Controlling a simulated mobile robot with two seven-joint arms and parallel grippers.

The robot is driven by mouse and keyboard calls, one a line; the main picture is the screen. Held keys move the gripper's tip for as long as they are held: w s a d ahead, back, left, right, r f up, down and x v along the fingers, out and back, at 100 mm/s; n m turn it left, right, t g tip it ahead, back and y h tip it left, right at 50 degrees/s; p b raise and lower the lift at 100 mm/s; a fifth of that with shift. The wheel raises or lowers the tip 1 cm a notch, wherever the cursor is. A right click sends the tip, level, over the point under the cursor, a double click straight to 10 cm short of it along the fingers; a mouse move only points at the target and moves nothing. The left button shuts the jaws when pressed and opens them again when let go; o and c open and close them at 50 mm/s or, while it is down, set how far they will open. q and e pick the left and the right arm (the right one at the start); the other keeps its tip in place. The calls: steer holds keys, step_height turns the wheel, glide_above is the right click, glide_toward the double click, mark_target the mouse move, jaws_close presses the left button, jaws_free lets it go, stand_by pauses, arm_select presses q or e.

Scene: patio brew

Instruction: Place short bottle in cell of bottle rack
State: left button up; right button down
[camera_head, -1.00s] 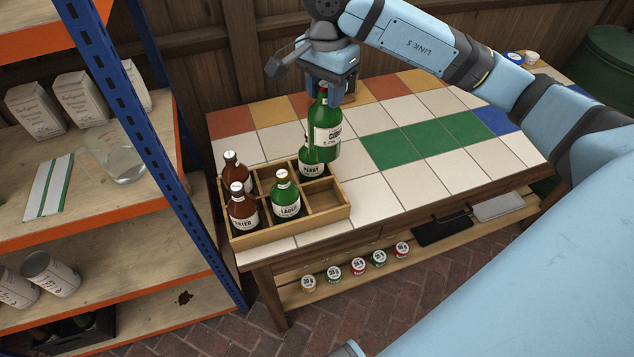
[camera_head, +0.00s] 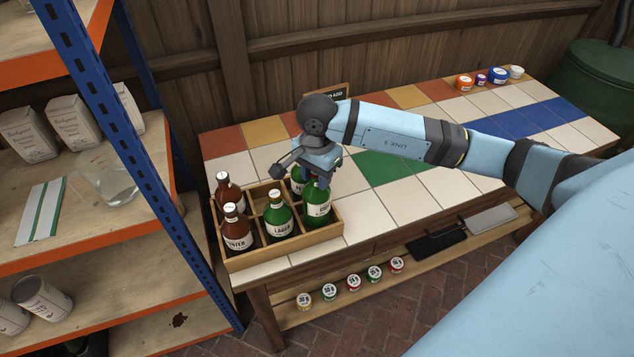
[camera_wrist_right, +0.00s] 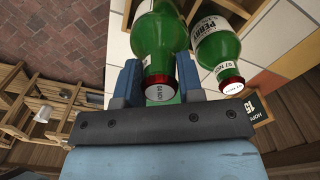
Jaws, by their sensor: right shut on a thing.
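The wooden bottle rack (camera_head: 285,248) stands on the tiled table. My right gripper (camera_head: 318,178) is shut on the neck of a green bottle (camera_head: 318,207), which is upright at the rack's front right cell. Its lower end is hidden behind the rack's front wall, so I cannot tell whether it rests on the bottom. In the right wrist view the held green bottle (camera_wrist_right: 160,42) is between the fingers (camera_wrist_right: 160,85). A green Perry bottle (camera_wrist_right: 217,45) stands beside it, apart; in the head view it is partly hidden behind my gripper (camera_head: 297,178).
A green Lager bottle (camera_head: 278,217) fills the front middle cell. Two brown bottles (camera_head: 237,232) (camera_head: 228,193) stand in the left cells. A blue and orange shelf (camera_head: 185,165) is close on the left. The tiles right of the rack are clear. Small tubs (camera_head: 464,82) stand far right.

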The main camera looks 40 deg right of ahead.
mark_target(316, 196)
step_height(316, 196, down, 3)
steer(key=c, duration=0.8)
jaws_free()
steer(key=shift+f, duration=0.1)
steer(key=shift+o, duration=0.2)
